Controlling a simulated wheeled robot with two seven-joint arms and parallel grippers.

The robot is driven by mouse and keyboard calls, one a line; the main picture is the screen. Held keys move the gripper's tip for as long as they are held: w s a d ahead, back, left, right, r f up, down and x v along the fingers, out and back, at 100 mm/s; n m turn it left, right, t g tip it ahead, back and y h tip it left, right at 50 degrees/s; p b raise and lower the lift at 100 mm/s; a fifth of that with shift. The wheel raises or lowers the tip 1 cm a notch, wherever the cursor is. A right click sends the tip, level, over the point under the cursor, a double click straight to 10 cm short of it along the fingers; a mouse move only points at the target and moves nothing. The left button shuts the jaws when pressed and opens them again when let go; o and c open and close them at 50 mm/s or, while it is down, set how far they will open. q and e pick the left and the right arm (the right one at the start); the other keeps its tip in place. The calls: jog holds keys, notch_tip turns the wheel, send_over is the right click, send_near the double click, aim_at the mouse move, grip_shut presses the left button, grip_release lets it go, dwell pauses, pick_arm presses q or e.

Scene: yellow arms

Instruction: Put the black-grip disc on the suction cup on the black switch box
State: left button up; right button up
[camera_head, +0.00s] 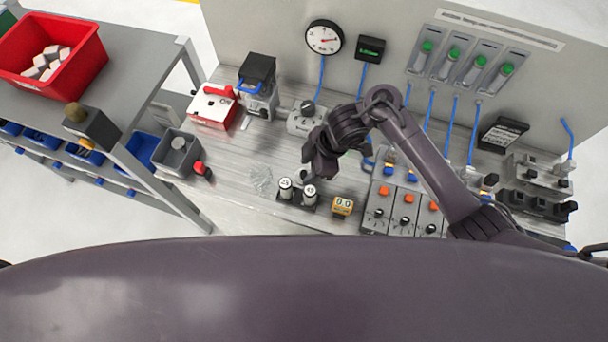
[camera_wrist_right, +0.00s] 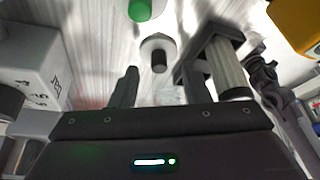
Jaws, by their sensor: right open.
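A white disc with a black grip (camera_wrist_right: 158,56) stands on the bench in the right wrist view, ahead of and between my right gripper's (camera_wrist_right: 158,85) two fingers, which are apart and empty. In the head view my right gripper (camera_head: 320,168) is over the bench just behind two white-topped cylinders, and it hides most of what lies under it. A dark box (camera_head: 98,128) with a tan rounded top piece, perhaps the suction cup (camera_head: 75,112), is at the edge of the left table. I cannot be sure that it is the switch box. My left gripper is not in view.
A grey bin (camera_head: 165,158) and a red-topped piece (camera_head: 201,169) are left. Switch modules (camera_head: 405,215) crowd the right. Some bench left of the cylinders is clear.

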jog(key=shift+x, duration=0.85)
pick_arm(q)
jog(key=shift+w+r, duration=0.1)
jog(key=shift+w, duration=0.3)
pick_arm(e)
grip_shut()
jog(key=shift+w, duration=0.1)
